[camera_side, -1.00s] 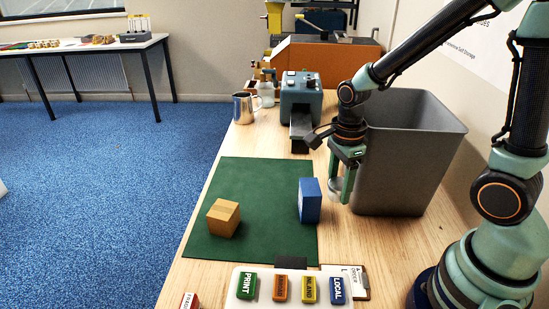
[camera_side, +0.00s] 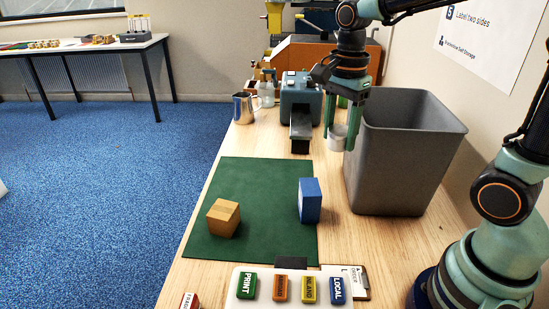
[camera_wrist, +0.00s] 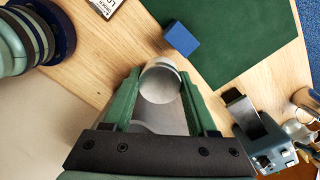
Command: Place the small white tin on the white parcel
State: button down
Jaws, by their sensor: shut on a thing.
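The small white tin (camera_side: 338,137) is held between the green fingers of my gripper (camera_side: 339,144), in the air left of the grey bin's rim. In the wrist view the tin (camera_wrist: 160,84) shows its round pale top between the two fingertips (camera_wrist: 160,74). No white parcel is plain in either view. A blue box (camera_side: 310,201) stands upright on the right of the green mat (camera_side: 262,175), and a tan box (camera_side: 223,218) sits on its left. The blue box also shows in the wrist view (camera_wrist: 181,38), ahead of the tin and apart from it.
The tall grey bin (camera_side: 405,165) stands right of my gripper. A blue-grey machine (camera_side: 300,100) and a metal jug (camera_side: 243,108) stand behind the mat. A white board (camera_side: 265,298) with several label blocks lies in front. Much of the mat is bare.

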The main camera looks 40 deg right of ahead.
jog(key=w+d+r+n, duration=0.3)
jog(key=w+r+n, duration=0.45)
jog(key=n, duration=0.25)
jog(key=w+d+f+m, duration=0.1)
jog(key=w+d+m, duration=0.1)
jog(key=d+m, duration=0.75)
jog(key=w+d+m, duration=0.2)
jog(key=d+m, duration=0.4)
jog(key=d, duration=0.7)
jog(key=s+d+f+m, duration=0.2)
jog(key=s+d+m, duration=0.2)
jog(key=d+m, duration=0.3)
jog(key=s+d+f+m, duration=0.3)
jog(key=d+m, duration=0.2)
jog(key=d, duration=0.3)
notch_tip(320, 180, down, 19)
jog(key=shift+d+r, duration=0.1)
jog(key=shift+r, duration=0.1)
jog(key=shift+f, duration=0.15)
